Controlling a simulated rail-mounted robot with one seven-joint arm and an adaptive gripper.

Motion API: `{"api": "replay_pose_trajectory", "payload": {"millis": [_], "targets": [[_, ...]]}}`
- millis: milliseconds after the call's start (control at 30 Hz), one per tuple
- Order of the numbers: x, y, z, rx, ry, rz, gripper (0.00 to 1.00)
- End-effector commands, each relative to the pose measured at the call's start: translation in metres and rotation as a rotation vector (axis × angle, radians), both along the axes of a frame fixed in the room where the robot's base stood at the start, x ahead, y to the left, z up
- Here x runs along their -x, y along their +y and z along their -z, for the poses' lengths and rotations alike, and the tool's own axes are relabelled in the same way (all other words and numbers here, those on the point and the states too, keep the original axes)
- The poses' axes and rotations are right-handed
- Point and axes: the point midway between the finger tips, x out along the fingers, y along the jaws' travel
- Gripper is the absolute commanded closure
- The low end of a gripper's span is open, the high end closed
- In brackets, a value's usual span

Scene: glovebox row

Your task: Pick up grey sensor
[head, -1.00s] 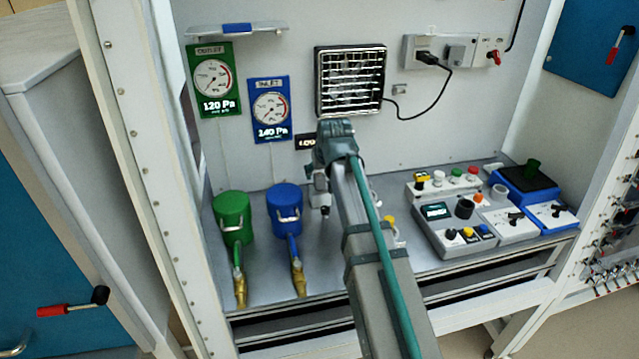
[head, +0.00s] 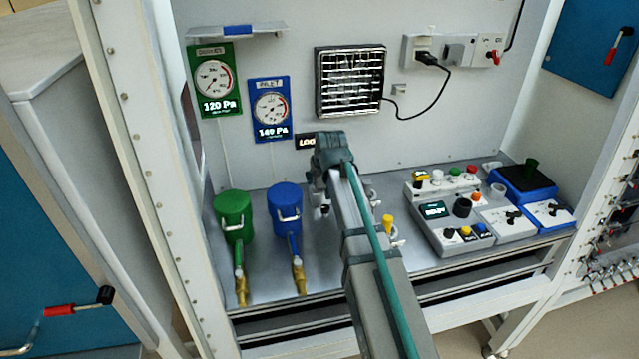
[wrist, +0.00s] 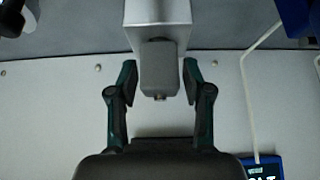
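My gripper (wrist: 160,72) is open in the wrist view, with one dark green finger on each side of a grey block. This block, which looks like the grey sensor (wrist: 158,80), has a small nub at its near end. Gaps show between it and both fingers. Behind it is a lighter silver box (wrist: 157,13); I cannot tell whether the two are one piece. In the head view my gripper (head: 322,205) hangs low over the bench, right of the blue canister. My arm hides most of it, and the grey sensor cannot be made out there.
A green canister (head: 232,210) and a blue canister (head: 286,204) with brass-ended hoses stand left of my gripper. A yellow-topped item (head: 388,222) is just right of my arm. Control boxes (head: 450,228) fill the bench's right side. The back wall carries gauges and a vent grille (head: 350,80).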

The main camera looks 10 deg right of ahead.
Motion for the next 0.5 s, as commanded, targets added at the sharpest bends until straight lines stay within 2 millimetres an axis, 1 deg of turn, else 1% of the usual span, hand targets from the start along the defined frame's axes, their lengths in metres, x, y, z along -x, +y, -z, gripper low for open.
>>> {"api": "replay_pose_trajectory", "payload": {"millis": [33,167,200,233,267,500], "targets": [[0.0001,0.0,-0.0001,0.0,0.0,0.0,0.64],[0.0001,0.0,0.0,0.0,0.0,0.0,0.85],[0.0002,0.0,-0.0001,0.0,0.0,0.0,0.92],[0.0002,0.0,-0.0001,0.0,0.0,0.0,0.97],[0.0002,0.0,-0.0001,0.0,0.0,0.0,1.0],[0.0,0.0,-0.0004,0.0,0.0,0.0,1.0]]}}
